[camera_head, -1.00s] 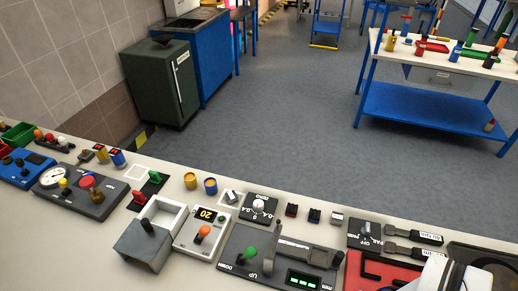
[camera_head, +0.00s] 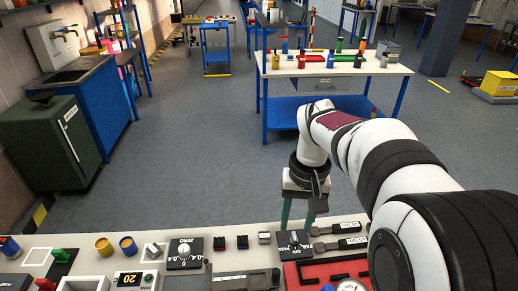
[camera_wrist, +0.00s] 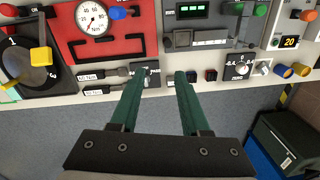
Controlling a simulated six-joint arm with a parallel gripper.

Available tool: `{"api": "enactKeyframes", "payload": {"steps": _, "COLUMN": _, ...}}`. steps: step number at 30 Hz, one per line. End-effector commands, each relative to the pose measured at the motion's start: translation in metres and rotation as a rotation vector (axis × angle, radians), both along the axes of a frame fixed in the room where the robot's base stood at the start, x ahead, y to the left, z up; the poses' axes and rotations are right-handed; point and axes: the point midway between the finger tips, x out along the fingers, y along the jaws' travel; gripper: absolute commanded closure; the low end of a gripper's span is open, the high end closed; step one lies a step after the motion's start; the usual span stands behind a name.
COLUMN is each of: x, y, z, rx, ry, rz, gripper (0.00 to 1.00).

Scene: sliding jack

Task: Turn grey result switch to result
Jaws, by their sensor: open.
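A small dark plate with a grey switch (camera_head: 294,241) and white lettering sits on the bench, beside two dark keys with white labels. Its lettering is too small to read surely, and I cannot tell its exact setting. In the wrist view the switch plate (camera_wrist: 150,76) lies at the left fingertip, which partly covers it. My gripper (camera_head: 298,222) points down with two green fingers apart and nothing between them. It is near the far edge of the bench, just behind or above the switch; contact is not clear. In the wrist view my gripper (camera_wrist: 160,74) is also open.
A red tray (camera_head: 330,269) lies in front of the switch. Open floor lies beyond the bench.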

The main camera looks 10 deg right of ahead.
Motion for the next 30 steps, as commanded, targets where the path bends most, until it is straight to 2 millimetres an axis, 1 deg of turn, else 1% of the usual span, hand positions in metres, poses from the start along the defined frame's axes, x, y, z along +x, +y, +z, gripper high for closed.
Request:
{"api": "enactKeyframes", "payload": {"steps": 1, "x": 0.033, "y": -0.011, "z": -0.014, "rx": -0.014, "ry": 0.003, "rz": 0.038, "gripper": 0.54}}
{"api": "enactKeyframes", "payload": {"steps": 3, "x": 0.070, "y": -0.024, "z": -0.033, "rx": -0.033, "ry": -0.002, "rz": 0.096, "gripper": 0.54}}
{"api": "enactKeyframes", "payload": {"steps": 6, "x": 0.101, "y": -0.037, "z": -0.053, "rx": -0.049, "ry": -0.006, "rz": 0.149, "gripper": 0.54}}
{"api": "enactKeyframes", "payload": {"steps": 7, "x": 0.105, "y": -0.039, "z": -0.056, "rx": -0.053, "ry": -0.007, "rz": 0.159, "gripper": 0.54}}
{"api": "enactKeyframes", "payload": {"steps": 9, "x": 0.111, "y": -0.042, "z": -0.063, "rx": -0.058, "ry": -0.008, "rz": 0.170, "gripper": 0.54}}
{"api": "enactKeyframes", "payload": {"steps": 11, "x": 0.112, "y": -0.042, "z": -0.071, "rx": -0.057, "ry": -0.007, "rz": 0.172, "gripper": 0.54}}
{"api": "enactKeyframes", "payload": {"steps": 13, "x": 0.111, "y": -0.042, "z": -0.085, "rx": -0.057, "ry": -0.006, "rz": 0.172, "gripper": 0.54}}
{"api": "enactKeyframes", "payload": {"steps": 21, "x": 0.110, "y": -0.041, "z": -0.166, "rx": -0.056, "ry": -0.005, "rz": 0.171, "gripper": 0.54}}
{"api": "enactKeyframes", "payload": {"steps": 24, "x": 0.110, "y": -0.041, "z": -0.190, "rx": -0.056, "ry": -0.006, "rz": 0.170, "gripper": 0.54}}
{"api": "enactKeyframes", "payload": {"steps": 27, "x": 0.111, "y": -0.041, "z": -0.205, "rx": -0.057, "ry": -0.008, "rz": 0.170, "gripper": 0.54}}
{"api": "enactKeyframes", "payload": {"steps": 30, "x": 0.111, "y": -0.041, "z": -0.214, "rx": -0.057, "ry": -0.009, "rz": 0.169, "gripper": 0.54}}
